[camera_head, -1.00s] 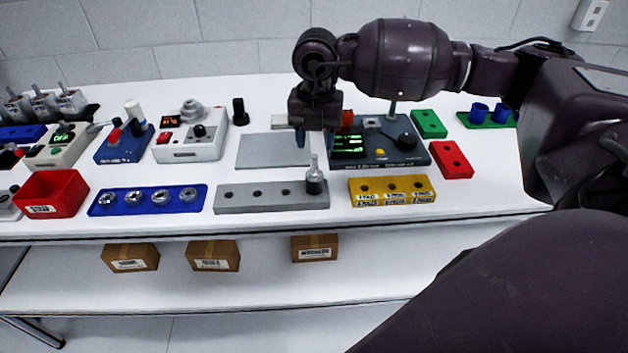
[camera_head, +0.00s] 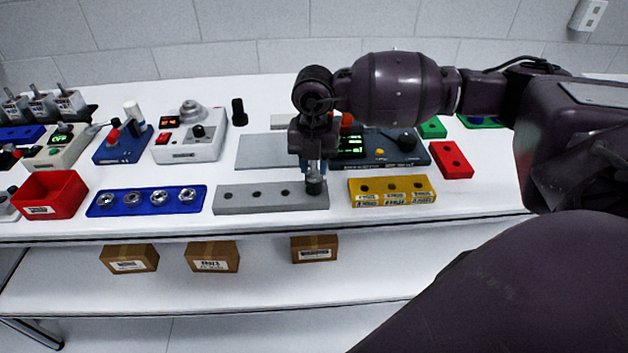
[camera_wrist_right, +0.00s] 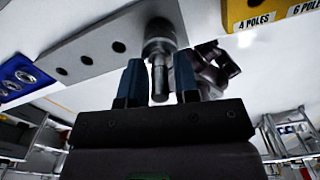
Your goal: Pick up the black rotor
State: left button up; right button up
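The black rotor (camera_head: 314,187) stands upright at the right end of the grey block (camera_head: 245,198). In the right wrist view the rotor (camera_wrist_right: 159,40) shows its dark round body and a thin metal shaft. My right gripper (camera_head: 313,168) is lowered over the rotor from above. In the right wrist view the gripper's two blue fingers (camera_wrist_right: 158,82) stand on either side of the shaft, with a gap visible on both sides, so it is open. My left gripper is not in view.
A yellow block (camera_head: 392,201) with labelled holes stands just right of the grey block. A blue tray (camera_head: 147,211) with several metal rings is on the left. A flat grey plate (camera_head: 265,152) and a dark device (camera_head: 405,160) with a green display lie behind.

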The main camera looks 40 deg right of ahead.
grip_shut()
jog(key=shift+r, duration=0.2)
